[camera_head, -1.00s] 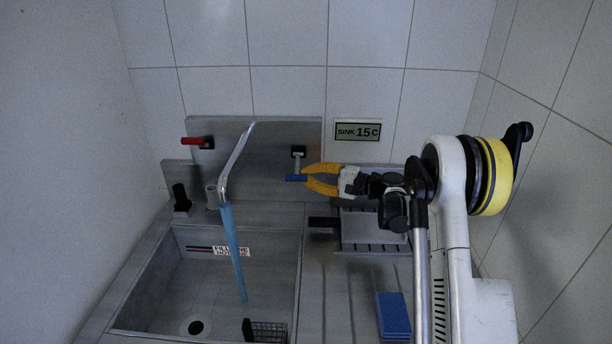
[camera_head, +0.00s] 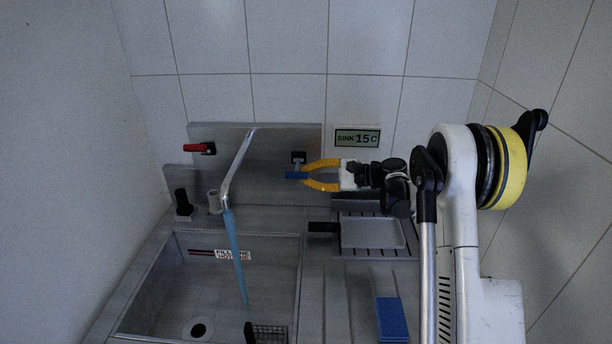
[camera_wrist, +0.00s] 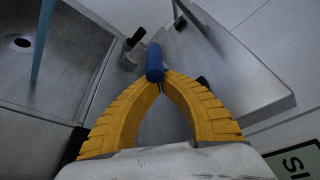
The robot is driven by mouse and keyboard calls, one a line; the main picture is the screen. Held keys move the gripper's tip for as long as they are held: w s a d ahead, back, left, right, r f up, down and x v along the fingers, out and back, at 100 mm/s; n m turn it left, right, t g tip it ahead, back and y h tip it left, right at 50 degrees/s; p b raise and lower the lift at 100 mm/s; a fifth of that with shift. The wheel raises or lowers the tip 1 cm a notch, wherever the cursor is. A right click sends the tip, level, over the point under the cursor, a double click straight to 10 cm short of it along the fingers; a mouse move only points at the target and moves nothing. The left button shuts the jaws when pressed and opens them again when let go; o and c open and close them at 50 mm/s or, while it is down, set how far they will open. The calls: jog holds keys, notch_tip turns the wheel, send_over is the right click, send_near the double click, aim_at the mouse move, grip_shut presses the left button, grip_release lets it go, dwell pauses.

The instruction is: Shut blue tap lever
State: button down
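The blue tap lever (camera_head: 297,175) sticks out from its dark mount on the metal back panel, right of the spout. It also shows in the wrist view (camera_wrist: 155,62), between and just past my fingertips. My gripper (camera_head: 309,175) has yellow fingers that bow outward and come together at the tips, against the blue lever. In the wrist view the tips meet at the near end of the lever; whether they pinch it firmly is hard to tell. Blue water (camera_head: 237,258) runs from the metal spout (camera_head: 238,170) into the sink (camera_head: 300,290).
A red lever (camera_head: 196,148) is on the panel's left. A display (camera_head: 357,137) reads "SINK 15C". A metal tray (camera_head: 372,233) with a dark handle and a blue sponge-like block (camera_head: 391,319) lie on the drainboard at right. A black basket (camera_head: 268,333) is in the sink's front.

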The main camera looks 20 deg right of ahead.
notch_tip(320, 180, up, 3)
jog(key=m+g+p, duration=0.1)
jog(key=m, duration=0.2)
jog(key=shift+f+p, duration=0.2)
jog(key=shift+p, duration=0.15)
jog(key=shift+w+r, duration=0.1)
jog(key=shift+r, duration=0.2)
jog(key=shift+d, duration=0.1)
dwell(0.4)
